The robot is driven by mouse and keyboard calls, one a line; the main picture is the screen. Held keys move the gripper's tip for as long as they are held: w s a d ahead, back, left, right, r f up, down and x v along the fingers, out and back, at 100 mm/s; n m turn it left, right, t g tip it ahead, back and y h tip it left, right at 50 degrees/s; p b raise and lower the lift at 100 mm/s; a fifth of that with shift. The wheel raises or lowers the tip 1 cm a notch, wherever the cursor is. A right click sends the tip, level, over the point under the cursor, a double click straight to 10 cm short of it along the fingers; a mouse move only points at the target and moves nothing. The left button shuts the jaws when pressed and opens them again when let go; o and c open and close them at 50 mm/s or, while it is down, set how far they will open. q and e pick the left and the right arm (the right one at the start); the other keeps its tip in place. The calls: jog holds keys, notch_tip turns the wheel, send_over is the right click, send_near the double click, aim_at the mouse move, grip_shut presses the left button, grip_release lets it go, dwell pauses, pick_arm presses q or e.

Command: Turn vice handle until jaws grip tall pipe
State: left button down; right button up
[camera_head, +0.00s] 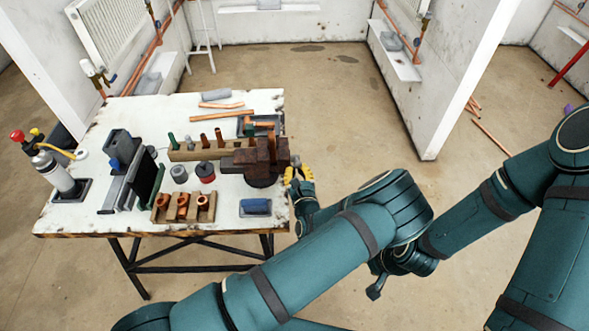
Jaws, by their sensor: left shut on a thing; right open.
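The dark reddish-brown vice (262,170) is mounted at the right edge of the white workbench. My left gripper (297,174), with yellow at its fingers, is shut at the vice's right side, where the vice handle (295,161) shows as a small grey end. Most of the handle is hidden by the gripper. A brownish upright piece stands at the vice jaws; I cannot tell whether it is the tall pipe or whether the jaws touch it. My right gripper (375,289) is open and empty, low over the floor right of the bench, partly hidden by my arm.
The workbench (110,222) holds a wooden rack of upright pieces (198,153), a wooden block with copper fittings (184,208), a blue sponge-like block (255,207) and a gas torch (55,175). Copper pipes (222,105) lie at the back. Open floor lies right of the bench.

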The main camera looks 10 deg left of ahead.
pick_arm(q)
jog(key=shift+w+a+r+p, duration=0.1)
jog(key=shift+w+r+p, duration=0.15)
jog(key=shift+r+p, duration=0.45)
jog(key=shift+w+a+r+p, duration=0.1)
jog(key=shift+w+r+p, duration=0.3)
jog(key=shift+p, duration=0.05)
jog(key=shift+w+r, duration=0.1)
